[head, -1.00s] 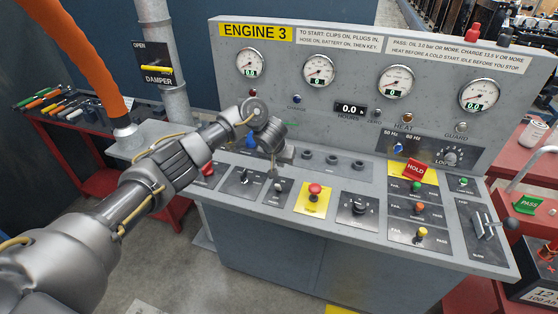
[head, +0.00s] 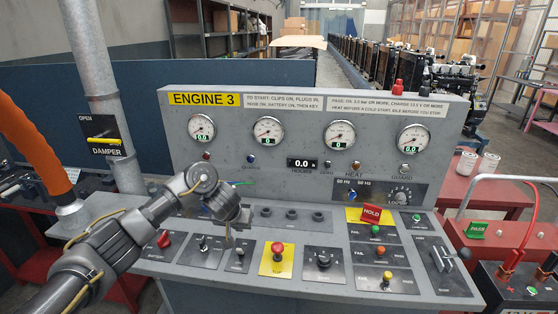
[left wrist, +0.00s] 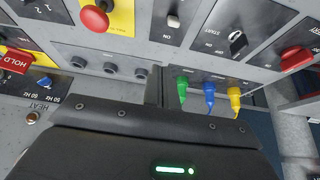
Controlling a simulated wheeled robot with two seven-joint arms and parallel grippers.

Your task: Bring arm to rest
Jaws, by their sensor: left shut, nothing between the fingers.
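My left arm reaches in from the left over the sloped control console (head: 330,285) of Engine 3. My left gripper (head: 228,236) is shut and empty, pointing down just above the row of small switches, near the toggle switch (head: 237,254). I cannot tell in the head view whether it touches the panel. In the left wrist view the dark gripper body (left wrist: 150,140) fills the lower middle, and its shut fingers (left wrist: 154,86) show as a narrow piece beside green, blue and yellow plugs (left wrist: 209,96). My right gripper is not in view.
The upright gauge panel (head: 230,170) stands close behind the gripper. A red stop button (head: 278,250) and a black rotary knob (head: 323,261) lie to its right. An orange hose (head: 35,158) and a damper pipe (head: 100,90) stand at the left. A red bench with a battery (head: 515,285) is at the right.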

